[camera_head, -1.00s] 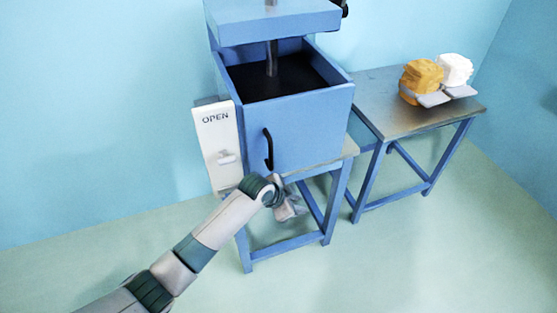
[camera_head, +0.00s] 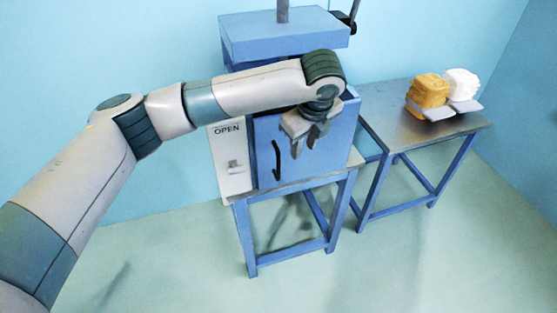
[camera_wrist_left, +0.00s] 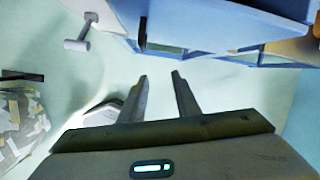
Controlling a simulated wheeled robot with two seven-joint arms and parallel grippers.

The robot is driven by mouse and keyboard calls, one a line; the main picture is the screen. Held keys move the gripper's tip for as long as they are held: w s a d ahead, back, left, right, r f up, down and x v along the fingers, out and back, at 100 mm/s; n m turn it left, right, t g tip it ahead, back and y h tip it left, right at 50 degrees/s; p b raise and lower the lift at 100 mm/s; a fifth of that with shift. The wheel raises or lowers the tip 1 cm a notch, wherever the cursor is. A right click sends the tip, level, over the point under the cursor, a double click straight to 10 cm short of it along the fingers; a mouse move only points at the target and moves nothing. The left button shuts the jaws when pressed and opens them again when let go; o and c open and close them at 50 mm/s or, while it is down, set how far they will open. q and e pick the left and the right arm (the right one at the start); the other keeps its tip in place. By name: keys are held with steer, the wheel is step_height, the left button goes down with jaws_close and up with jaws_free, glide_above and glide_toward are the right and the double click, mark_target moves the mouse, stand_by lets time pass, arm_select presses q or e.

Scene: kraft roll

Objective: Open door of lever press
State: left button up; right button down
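The blue lever press (camera_head: 285,40) stands on a blue frame stand. Its blue front door (camera_head: 330,155) carries a black vertical handle (camera_head: 277,160); I cannot tell whether the door is slightly ajar. The handle also shows in the left wrist view (camera_wrist_left: 143,35). My left gripper (camera_head: 305,145) hangs in front of the door's upper part, right of the handle, fingers pointing down. Its fingers are apart with nothing between them in the left wrist view (camera_wrist_left: 161,80). My left forearm hides the chamber opening. My right gripper is out of view.
A white panel marked OPEN (camera_head: 230,165) with a small lever (camera_head: 236,167) is left of the door. A metal-topped table (camera_head: 400,115) on the right holds orange (camera_head: 428,90) and white (camera_head: 462,84) lumps on grey plates.

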mark_target(279, 161)
arm_select(q)
steer(key=shift+m+y, duration=0.6)
steer(key=shift+y, duration=0.2)
steer(key=a+r, duration=0.1)
steer(key=r, duration=0.1)
steer(key=a+r, duration=0.2)
steer(key=shift+s, duration=0.1)
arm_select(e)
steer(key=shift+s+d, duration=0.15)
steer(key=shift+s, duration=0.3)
arm_select(q)
steer(key=shift+f, duration=0.2)
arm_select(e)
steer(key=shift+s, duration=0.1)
